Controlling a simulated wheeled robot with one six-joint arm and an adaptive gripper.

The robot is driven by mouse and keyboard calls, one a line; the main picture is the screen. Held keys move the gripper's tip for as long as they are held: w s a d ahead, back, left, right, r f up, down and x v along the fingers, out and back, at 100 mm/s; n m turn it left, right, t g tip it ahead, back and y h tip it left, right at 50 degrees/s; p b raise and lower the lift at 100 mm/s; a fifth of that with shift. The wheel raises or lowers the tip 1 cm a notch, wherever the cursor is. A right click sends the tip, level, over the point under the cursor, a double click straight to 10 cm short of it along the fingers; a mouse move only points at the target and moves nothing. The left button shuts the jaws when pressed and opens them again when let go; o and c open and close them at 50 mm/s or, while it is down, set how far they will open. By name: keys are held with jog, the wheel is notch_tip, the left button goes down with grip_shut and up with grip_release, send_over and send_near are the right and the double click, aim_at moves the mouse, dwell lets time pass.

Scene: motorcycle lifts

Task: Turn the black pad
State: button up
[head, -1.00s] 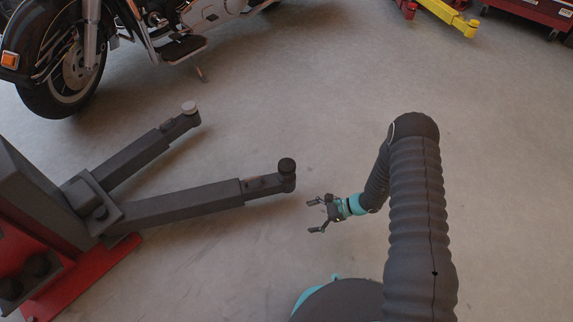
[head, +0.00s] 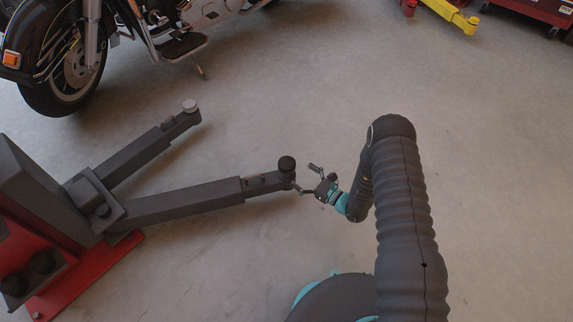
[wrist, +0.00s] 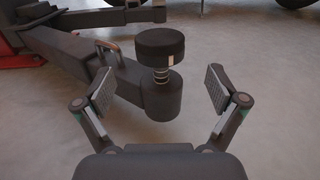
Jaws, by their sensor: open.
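The black pad (head: 286,163) is a round disc on top of the end of the nearer lift arm (head: 190,202). In the wrist view the black pad (wrist: 160,46) sits on a threaded metal post above the rounded arm end. My gripper (head: 304,178) is just right of the pad in the head view. In the wrist view my gripper (wrist: 160,92) is open, with one finger on each side of the pad's line and the pad ahead of and between the fingertips. No contact with the pad shows.
A second lift arm (head: 145,150) with a light grey pad (head: 189,105) lies behind. The grey lift column (head: 35,195) on a red base stands at the left. A motorcycle (head: 80,55) stands at upper left.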

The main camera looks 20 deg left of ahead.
aim_at(287, 164)
jog(key=x, duration=0.7)
jog(key=shift+w+a, duration=0.1)
jog(key=shift+a, duration=0.25)
jog(key=c, duration=1.2)
jog(key=shift+o, duration=0.2)
jog(key=shift+f+b, duration=0.1)
jog(key=shift+b, duration=0.2)
